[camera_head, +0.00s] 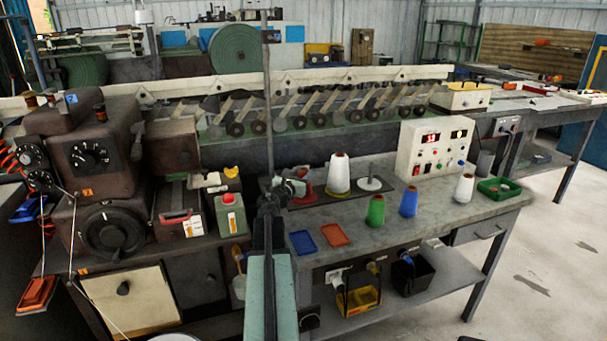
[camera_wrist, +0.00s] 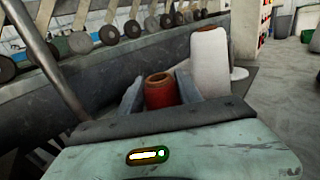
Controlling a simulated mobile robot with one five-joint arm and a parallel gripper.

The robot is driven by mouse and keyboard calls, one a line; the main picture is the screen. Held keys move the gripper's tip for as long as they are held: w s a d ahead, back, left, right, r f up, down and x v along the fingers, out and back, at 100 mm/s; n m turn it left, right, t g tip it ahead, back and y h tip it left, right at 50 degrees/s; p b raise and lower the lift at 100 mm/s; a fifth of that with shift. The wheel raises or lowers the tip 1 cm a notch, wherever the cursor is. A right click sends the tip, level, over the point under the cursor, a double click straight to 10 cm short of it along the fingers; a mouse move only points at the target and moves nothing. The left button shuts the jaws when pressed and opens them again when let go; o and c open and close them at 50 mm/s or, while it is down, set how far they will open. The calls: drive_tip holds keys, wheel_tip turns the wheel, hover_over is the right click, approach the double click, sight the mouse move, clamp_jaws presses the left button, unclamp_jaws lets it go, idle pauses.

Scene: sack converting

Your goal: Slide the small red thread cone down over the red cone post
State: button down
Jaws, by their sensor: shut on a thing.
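My gripper (camera_wrist: 160,95) is shut on the small red thread cone (camera_wrist: 161,91), which stands upright between its two grey fingers in the wrist view. The cone's open top shows as a dark hole; its lower end is hidden by the gripper body. In the head view, my gripper (camera_head: 291,187) is at the left end of the dark post board. Red parts of the red cone post (camera_head: 307,197) show just right of it, with a flat red base. I cannot tell whether the cone is around the post or beside it.
A white cone (camera_head: 338,174) stands close to the right, also in the wrist view (camera_wrist: 208,62). A bare white post (camera_head: 369,183) is beyond it. Green (camera_head: 376,211), blue (camera_head: 408,202) and white (camera_head: 464,188) cones stand on the bench. A control box (camera_head: 433,148) is behind.

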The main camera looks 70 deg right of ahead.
drive_tip(key=c, duration=0.7)
unclamp_jaws()
drive_tip(key=shift+r, duration=0.1)
wheel_tip(320, 180, up, 15)
drive_tip(key=p, duration=1.4)
drive_tip(key=shift+p, duration=0.4)
drive_tip(key=shift+s+f, duration=0.1)
drive_tip(key=shift+f, duration=0.1)
